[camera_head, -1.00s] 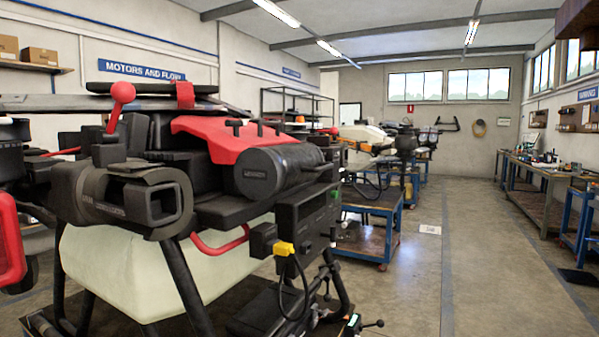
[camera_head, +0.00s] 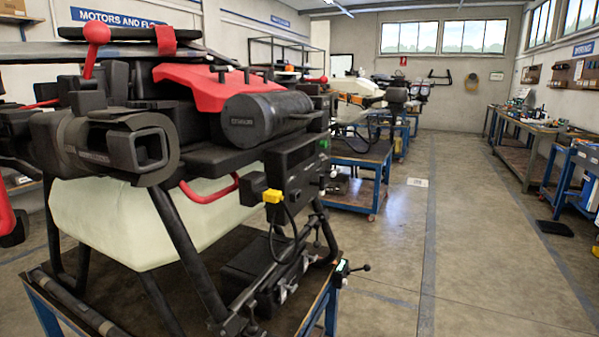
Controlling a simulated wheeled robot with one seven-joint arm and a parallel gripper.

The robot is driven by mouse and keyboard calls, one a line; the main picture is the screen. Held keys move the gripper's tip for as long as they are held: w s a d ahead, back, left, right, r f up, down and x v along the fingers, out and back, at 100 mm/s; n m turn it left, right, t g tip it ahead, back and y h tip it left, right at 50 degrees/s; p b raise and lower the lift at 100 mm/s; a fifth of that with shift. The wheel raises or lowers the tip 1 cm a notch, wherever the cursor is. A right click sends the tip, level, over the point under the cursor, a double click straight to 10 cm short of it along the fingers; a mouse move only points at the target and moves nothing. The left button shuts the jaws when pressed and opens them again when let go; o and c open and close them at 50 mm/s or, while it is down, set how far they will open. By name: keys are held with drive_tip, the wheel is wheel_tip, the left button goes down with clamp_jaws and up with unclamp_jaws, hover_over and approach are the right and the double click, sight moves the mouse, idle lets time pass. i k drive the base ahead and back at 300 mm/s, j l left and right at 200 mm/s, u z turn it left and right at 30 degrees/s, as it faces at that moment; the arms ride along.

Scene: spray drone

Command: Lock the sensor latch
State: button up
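A large spray drone stands on a blue-framed cart (camera_head: 322,300) at the left. It has a red top cover (camera_head: 205,85), a pale tank (camera_head: 110,220) and a square-mouthed black sensor housing (camera_head: 150,150) at its front. A black cylinder (camera_head: 265,118) lies beside the cover. A black box (camera_head: 298,165) with a yellow plug (camera_head: 273,196) and a cable hangs at its right side. A small black lever with a ball end (camera_head: 365,268) sticks out low at the right. I cannot tell which part is the sensor latch or whether it is locked. My gripper is not in view.
A red-knobbed lever (camera_head: 97,32) stands on top of the drone. Another blue cart (camera_head: 360,180) stands behind it. Workbenches (camera_head: 520,135) line the right wall, with a dark mat (camera_head: 555,228) on the floor. The concrete floor (camera_head: 465,240) between is clear.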

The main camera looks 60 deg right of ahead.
sight(321, 185)
drive_tip(key=k+l+z, duration=0.1)
drive_tip(key=z, duration=1.5)
